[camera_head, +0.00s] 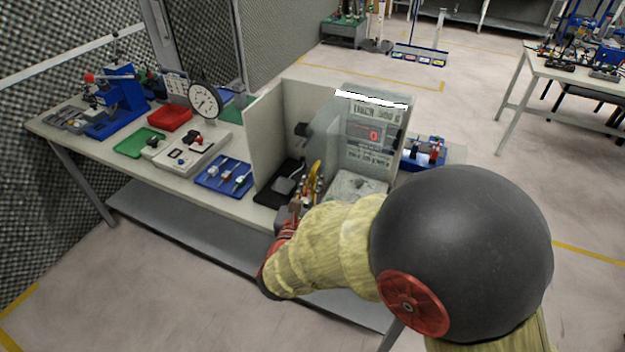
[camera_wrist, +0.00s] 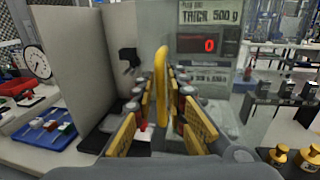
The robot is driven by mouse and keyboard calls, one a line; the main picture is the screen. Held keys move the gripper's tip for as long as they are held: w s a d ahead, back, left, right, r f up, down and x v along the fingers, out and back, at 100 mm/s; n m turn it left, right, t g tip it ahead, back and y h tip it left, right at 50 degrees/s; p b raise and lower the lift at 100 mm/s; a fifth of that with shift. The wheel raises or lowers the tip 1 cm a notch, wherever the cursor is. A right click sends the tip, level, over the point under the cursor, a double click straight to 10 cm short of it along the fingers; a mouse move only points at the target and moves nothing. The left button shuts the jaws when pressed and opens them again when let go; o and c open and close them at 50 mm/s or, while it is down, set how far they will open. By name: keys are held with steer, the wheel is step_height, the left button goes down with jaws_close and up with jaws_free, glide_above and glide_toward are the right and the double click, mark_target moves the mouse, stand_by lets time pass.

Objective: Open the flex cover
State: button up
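The flex cover appears to be a clear, see-through panel (camera_wrist: 250,108) in front of the scale; its edges are hard to make out. An upright yellow handle (camera_wrist: 162,72) stands at the panel's near side, and it also shows in the head view (camera_head: 316,171). My gripper (camera_wrist: 163,82) is open, with one finger on each side of the handle. Narrow gaps seem to remain between the fingers and the handle. In the head view my gripper (camera_head: 302,197) is low at the enclosure's front, partly hidden by my forearm.
The scale's red display (camera_head: 372,135) reads 0. A pale upright wall (camera_head: 268,135) stands left of the handle. A blue tray (camera_head: 223,175), a dial gauge (camera_head: 204,100) and a green tray (camera_head: 139,142) are on the table further left. Weights (camera_wrist: 306,157) stand at the right.

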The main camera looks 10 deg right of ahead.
steer(key=shift+s, duration=0.1)
steer(key=v, duration=1.2)
steer(key=shift+d, duration=0.1)
stand_by(0.3)
